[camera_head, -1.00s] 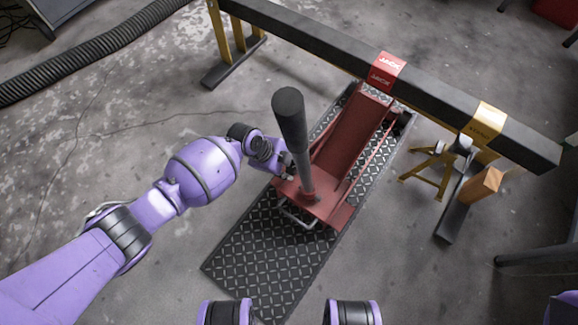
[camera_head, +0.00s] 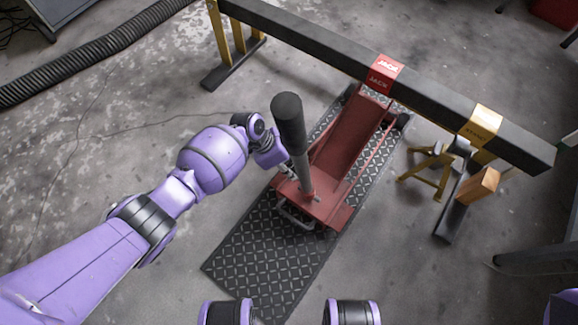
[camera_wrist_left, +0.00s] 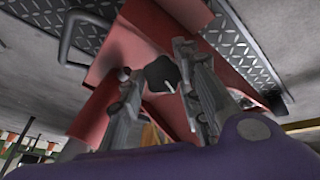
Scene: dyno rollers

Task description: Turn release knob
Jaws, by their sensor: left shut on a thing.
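A red floor jack (camera_head: 342,150) stands on a black diamond-plate mat (camera_head: 258,262). Its thick black-gripped handle (camera_head: 289,122) rises from the near end of the jack. The release knob (camera_wrist_left: 162,72) is a dark, faceted piece in the left wrist view, with a small white line on it. My left gripper (camera_wrist_left: 156,66) has its two fingers on either side of the knob and is shut on it. In the head view the left gripper (camera_head: 285,170) is at the handle's base, partly hidden, and the knob cannot be made out. My right gripper is out of view.
A dark beam (camera_head: 325,44) spans the back, with a red JACK label (camera_head: 384,75) above the jack and a yellow label (camera_head: 480,128) above a yellow stand (camera_head: 430,172). A wooden block (camera_head: 481,185) stands at right. The floor at left is mostly clear.

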